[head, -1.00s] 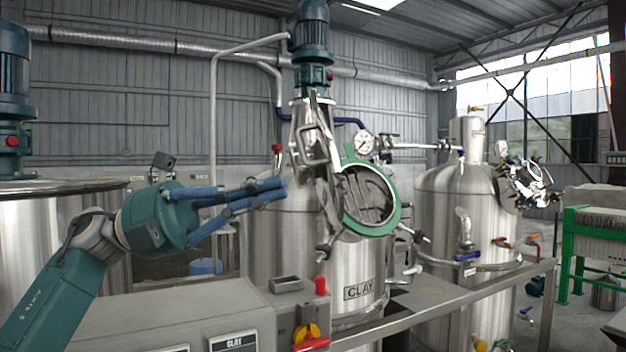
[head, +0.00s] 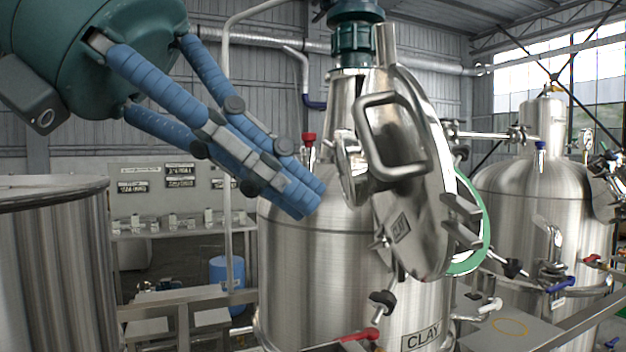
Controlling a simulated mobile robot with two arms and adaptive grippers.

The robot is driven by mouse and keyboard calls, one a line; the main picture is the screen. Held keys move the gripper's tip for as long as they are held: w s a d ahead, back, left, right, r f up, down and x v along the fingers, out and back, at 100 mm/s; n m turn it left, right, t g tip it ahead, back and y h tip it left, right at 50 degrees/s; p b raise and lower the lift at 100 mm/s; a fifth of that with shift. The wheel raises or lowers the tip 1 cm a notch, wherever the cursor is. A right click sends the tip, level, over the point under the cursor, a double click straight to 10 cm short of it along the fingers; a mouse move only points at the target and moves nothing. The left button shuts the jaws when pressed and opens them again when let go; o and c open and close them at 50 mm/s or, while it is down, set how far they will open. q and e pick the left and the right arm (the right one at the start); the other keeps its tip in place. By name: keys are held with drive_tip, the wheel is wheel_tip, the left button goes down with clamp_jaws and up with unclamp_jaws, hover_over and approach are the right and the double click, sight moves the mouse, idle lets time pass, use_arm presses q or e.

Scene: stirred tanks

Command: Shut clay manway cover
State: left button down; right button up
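The clay manway cover (head: 433,185) is a polished steel disc with a loop handle (head: 365,130) and a small CLAY plate. It stands ajar in front of its opening, seen at a steep slant. The green ring (head: 483,225) of the opening shows past the cover's right edge; the opening itself is hidden. The clay tank (head: 320,280) carries a CLAY label at lower right. My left gripper (head: 312,201) has blue fingers drawn together at the tips with nothing visible between them. It is left of the cover, apart from it in the picture. My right gripper is out of view.
Clamp knobs (head: 382,302) stick out below the cover. A red-handled valve (head: 360,335) is at the bottom. A second steel tank (head: 535,210) stands to the right, an open-looking vessel (head: 55,270) to the left. A thin vertical pipe (head: 227,150) passes behind my fingers.

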sight(395, 173)
use_arm(q)
drive_tip(key=d+f+p, duration=0.2)
drive_tip(key=d+f, duration=0.2)
drive_tip(key=d, duration=0.6)
drive_tip(key=shift+w+f+p, duration=0.15)
drive_tip(key=shift+w+p, duration=0.05)
drive_tip(key=shift+p, duration=0.15)
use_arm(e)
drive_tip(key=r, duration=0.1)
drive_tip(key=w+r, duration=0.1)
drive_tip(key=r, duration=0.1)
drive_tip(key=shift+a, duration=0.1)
